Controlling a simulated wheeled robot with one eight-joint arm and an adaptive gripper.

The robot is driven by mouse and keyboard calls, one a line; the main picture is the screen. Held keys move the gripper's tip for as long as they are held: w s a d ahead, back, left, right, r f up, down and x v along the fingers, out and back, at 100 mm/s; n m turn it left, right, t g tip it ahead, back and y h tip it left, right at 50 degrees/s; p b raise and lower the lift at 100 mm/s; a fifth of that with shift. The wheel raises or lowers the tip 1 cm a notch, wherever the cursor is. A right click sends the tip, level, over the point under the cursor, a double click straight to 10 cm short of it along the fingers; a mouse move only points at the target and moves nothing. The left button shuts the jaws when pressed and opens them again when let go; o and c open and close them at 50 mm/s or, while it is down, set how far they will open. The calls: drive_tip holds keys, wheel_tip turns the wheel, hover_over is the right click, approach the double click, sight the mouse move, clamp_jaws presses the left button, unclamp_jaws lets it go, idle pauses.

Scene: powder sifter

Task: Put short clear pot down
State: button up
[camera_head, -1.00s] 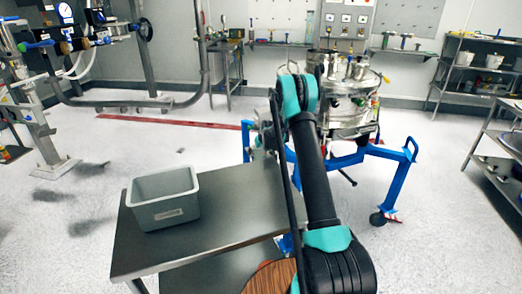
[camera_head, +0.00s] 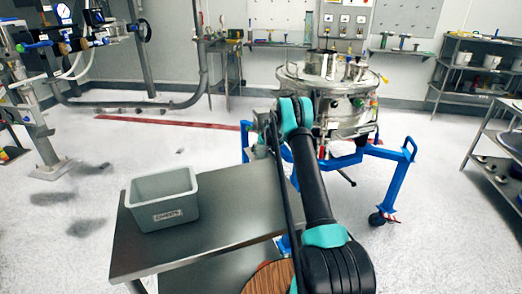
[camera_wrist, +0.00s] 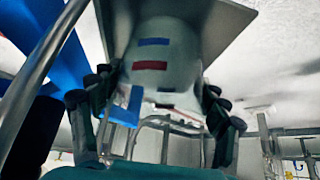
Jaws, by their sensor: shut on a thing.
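In the wrist view a pale, translucent pot (camera_wrist: 170,62) with blue and red marks sits between the fingers of my gripper (camera_wrist: 158,98). My gripper is shut on it. A grey flat surface (camera_wrist: 232,28) shows beyond the pot at the top of that view; I cannot tell whether the pot touches it. In the head view my arm hides my gripper and the pot, near the right side of the dark metal table (camera_head: 235,205).
A grey bin (camera_head: 165,214) with a label stands on the table's left side. The steel sifter vessel (camera_head: 335,110) on its blue wheeled frame (camera_head: 392,178) stands just beyond the table. The tabletop right of the bin looks clear where visible. Shelves (camera_head: 470,75) stand at right.

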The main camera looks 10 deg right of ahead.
drive_tip(key=o, duration=1.2)
drive_tip(key=shift+f, duration=0.1)
drive_tip(key=v, duration=1.2)
